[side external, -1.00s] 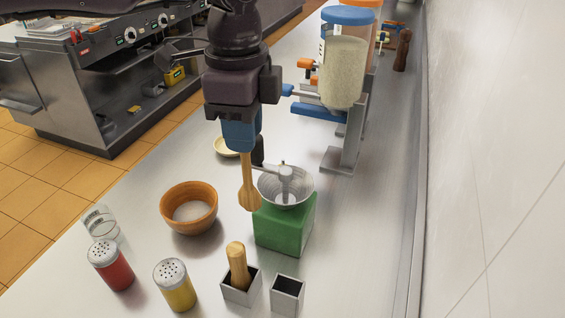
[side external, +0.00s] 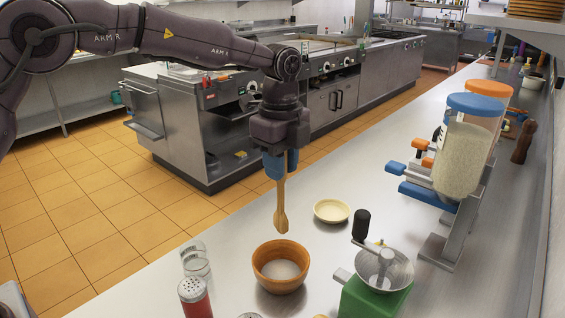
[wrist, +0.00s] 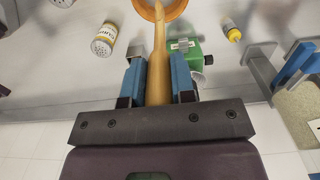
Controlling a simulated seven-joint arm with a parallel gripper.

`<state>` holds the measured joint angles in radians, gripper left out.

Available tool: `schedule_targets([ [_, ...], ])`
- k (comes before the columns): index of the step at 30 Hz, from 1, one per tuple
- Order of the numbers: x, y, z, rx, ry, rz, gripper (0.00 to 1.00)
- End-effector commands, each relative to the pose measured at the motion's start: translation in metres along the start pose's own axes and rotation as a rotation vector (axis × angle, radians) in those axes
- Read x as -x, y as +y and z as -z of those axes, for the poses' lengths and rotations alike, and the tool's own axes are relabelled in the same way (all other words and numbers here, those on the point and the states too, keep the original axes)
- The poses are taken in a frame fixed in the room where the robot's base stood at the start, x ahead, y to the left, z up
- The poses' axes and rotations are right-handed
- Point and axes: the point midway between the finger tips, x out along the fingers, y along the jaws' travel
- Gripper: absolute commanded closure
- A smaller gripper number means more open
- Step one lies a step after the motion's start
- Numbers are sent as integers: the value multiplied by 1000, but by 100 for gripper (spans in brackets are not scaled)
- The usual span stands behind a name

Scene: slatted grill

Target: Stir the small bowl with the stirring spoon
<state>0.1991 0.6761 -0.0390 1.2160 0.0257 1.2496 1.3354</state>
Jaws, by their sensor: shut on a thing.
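My gripper (side external: 281,160) is shut on the wooden stirring spoon (side external: 281,215), which hangs nearly upright, head down. In the wrist view the blue fingers (wrist: 158,82) clasp the spoon handle (wrist: 158,60) from both sides. A brown wooden bowl (side external: 280,289) with pale contents stands on the counter. The spoon head appears just above the bowl's far rim in the side view; it is not inside the bowl. In the wrist view the spoon's far end overlaps the bowl (wrist: 142,10). A cream shallow dish (side external: 331,211) sits behind and right of the bowl.
A green grinder (side external: 372,300) with a metal hopper and black-knobbed crank stands right of the bowl. A glass (side external: 197,262) and a red shaker (side external: 194,298) stand at its left. Dispensers (side external: 462,155) stand farther right.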

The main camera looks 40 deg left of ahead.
Motion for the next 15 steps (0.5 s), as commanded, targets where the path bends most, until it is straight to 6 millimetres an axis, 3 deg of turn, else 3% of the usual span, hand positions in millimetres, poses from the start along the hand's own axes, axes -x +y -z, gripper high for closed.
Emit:
schedule_targets([
  [7, -4, 0, 0, 0, 0, -2, 100],
  [15, -29, 0, 0, 2, -1, -2, 100],
])
